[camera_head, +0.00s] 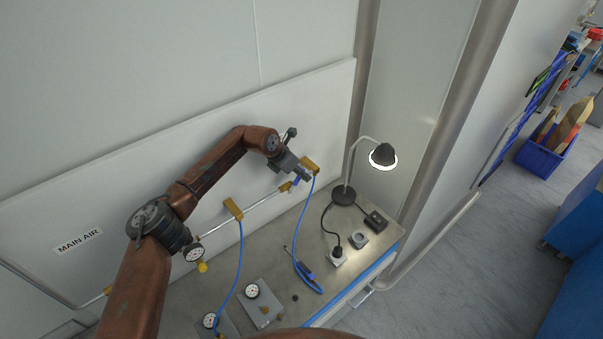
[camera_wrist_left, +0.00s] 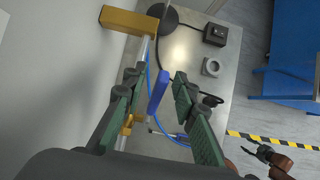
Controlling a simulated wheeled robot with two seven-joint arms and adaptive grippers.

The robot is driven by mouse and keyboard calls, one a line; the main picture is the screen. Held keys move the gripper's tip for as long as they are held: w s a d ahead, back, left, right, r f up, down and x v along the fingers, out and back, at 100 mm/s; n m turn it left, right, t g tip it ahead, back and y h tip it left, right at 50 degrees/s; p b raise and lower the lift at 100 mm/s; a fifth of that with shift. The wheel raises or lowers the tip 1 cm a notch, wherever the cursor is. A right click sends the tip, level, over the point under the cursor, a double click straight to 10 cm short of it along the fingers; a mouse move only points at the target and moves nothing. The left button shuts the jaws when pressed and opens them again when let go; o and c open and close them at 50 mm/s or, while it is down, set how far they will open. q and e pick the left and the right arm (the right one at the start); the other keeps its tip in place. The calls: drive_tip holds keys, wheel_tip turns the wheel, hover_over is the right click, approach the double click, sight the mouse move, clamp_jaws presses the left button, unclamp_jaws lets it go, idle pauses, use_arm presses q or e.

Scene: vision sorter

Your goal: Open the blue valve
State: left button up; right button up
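The blue valve is a small blue lever (camera_wrist_left: 158,92) on the pipe along the wall panel. In the left wrist view it stands between the green fingers of my left gripper (camera_wrist_left: 156,77), with a gap visible on both sides. The gripper is open and empty. In the head view my left gripper (camera_head: 304,173) is at the right end of the pipe, beside a brass-coloured block (camera_head: 310,164), and largely covers the lever. My right gripper (camera_wrist_left: 262,153) shows small and dark at the lower right of the left wrist view; its fingers are too small to judge.
A lit desk lamp (camera_head: 382,156) stands right of the valve on the metal bench (camera_head: 390,240). Blue hoses (camera_head: 239,265) hang from the pipe to the bench. A "MAIN AIR" sign (camera_head: 79,240) marks the panel.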

use_arm(q)
drive_tip(key=v, duration=1.2)
